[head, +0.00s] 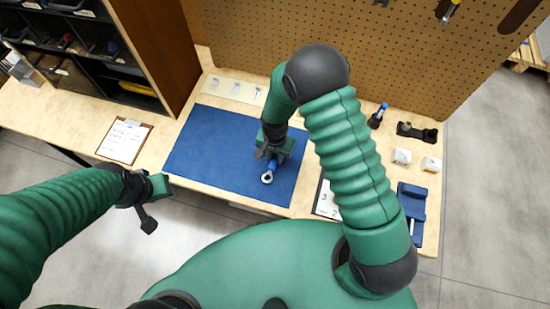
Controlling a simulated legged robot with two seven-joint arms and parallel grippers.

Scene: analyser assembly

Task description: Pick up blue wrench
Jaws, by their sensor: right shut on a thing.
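The blue wrench (268,175) is at the right part of the blue mat (205,160), with its silver ring end pointing toward me. My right gripper (271,156) comes down over the wrench from above and is shut on it. The upper part of the wrench is hidden by the gripper. I cannot tell whether the wrench touches the mat or is slightly raised. My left gripper (155,205) is off the front edge of the table, over the floor, far from the wrench. Its fingers look spread apart and nothing is between them.
A clipboard (124,141) lies left of the mat. A dark shelf with bins (90,55) stands at the back left, a pegboard (330,50) behind.

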